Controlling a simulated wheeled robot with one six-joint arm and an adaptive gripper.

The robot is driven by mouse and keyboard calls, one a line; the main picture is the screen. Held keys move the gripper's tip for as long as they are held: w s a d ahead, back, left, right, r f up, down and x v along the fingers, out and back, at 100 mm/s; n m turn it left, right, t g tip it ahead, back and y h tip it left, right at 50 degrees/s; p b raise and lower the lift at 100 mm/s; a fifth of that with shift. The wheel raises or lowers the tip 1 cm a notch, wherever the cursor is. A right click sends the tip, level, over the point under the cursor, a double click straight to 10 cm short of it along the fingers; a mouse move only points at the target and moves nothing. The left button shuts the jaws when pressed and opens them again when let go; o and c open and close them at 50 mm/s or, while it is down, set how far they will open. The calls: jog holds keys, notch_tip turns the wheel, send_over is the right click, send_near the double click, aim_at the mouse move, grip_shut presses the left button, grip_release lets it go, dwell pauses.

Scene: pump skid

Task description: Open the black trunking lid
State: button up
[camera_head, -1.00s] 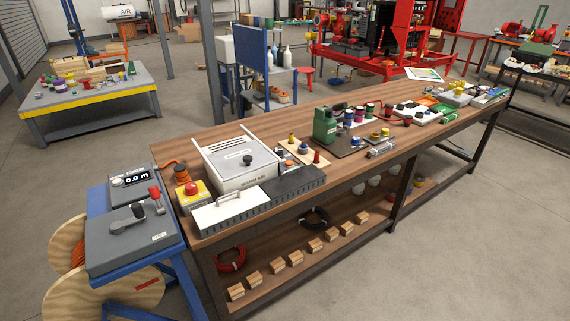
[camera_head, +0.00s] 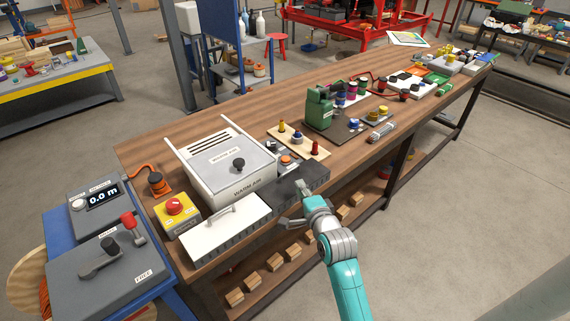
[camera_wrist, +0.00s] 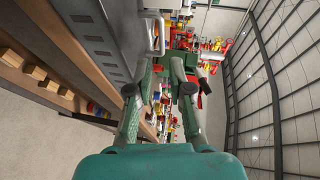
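A slotted dark grey trunking runs along the front edge of the wooden bench. Its black lid (camera_head: 300,181) lies flat and closed over the right part. A white lid (camera_head: 222,232) with a bar handle covers the left part. I cannot tell whether a finger touches the lid.
Behind the trunking stand the warm-air box (camera_head: 232,168) with a black knob and a yellow box with a red button (camera_head: 174,207). A wooden peg board (camera_head: 298,144) and a green machine (camera_head: 319,108) stand farther right. Wooden blocks (camera_head: 274,261) lie on the lower shelf.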

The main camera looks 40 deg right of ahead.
aim_at(290, 170)
jog(key=x, duration=1.1)
jog(key=shift+r, duration=0.15)
grip_shut()
